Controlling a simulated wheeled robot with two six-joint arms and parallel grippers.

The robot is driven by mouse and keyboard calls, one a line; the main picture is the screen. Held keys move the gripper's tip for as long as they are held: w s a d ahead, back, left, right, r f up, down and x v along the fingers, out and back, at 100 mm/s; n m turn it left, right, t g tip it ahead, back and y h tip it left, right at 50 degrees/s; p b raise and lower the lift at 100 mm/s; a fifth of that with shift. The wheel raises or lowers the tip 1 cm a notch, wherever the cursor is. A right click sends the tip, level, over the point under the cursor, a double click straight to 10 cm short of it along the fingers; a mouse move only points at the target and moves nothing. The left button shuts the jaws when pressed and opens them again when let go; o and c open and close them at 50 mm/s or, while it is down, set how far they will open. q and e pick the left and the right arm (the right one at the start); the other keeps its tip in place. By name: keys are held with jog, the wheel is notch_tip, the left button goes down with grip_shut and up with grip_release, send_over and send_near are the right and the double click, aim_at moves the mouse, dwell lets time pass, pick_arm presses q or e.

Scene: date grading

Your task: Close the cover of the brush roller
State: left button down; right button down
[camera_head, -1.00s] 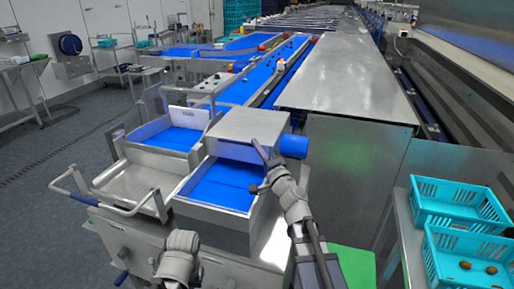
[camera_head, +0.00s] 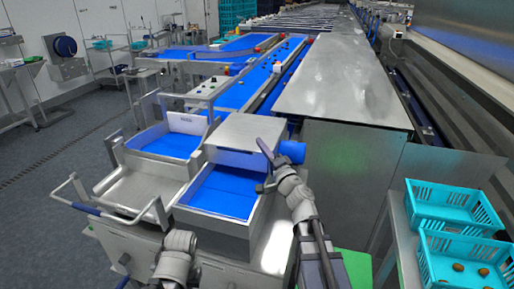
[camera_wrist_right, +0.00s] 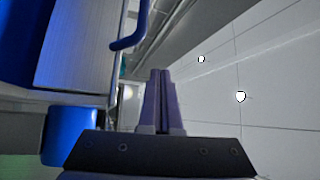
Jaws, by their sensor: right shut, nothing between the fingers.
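A grey metal cover (camera_head: 247,130) lies nearly level over the back of a blue-floored box (camera_head: 222,192) in the head view. A blue cylinder (camera_head: 292,151) sticks out at its right side. I cannot tell whether the cover is fully down. My right gripper (camera_head: 261,144) is shut and empty, at the cover's front right edge; I cannot tell whether it touches. In the right wrist view its fingers (camera_wrist_right: 160,78) are together, with a blue cylinder (camera_wrist_right: 68,133) to their left. Of my left arm only a grey link shows; its fingers are not visible.
A second blue-floored tray (camera_head: 172,144) stands left of the box. A rail with a blue grip (camera_head: 88,208) runs along the front left. Teal crates (camera_head: 452,205) stand at the right. A large steel housing (camera_head: 345,95) lies behind on the right.

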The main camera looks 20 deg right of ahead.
jog(key=s+d+f+b, duration=0.5)
jog(key=f+b, duration=0.1)
jog(key=f, duration=0.1)
jog(key=shift+b, duration=0.35)
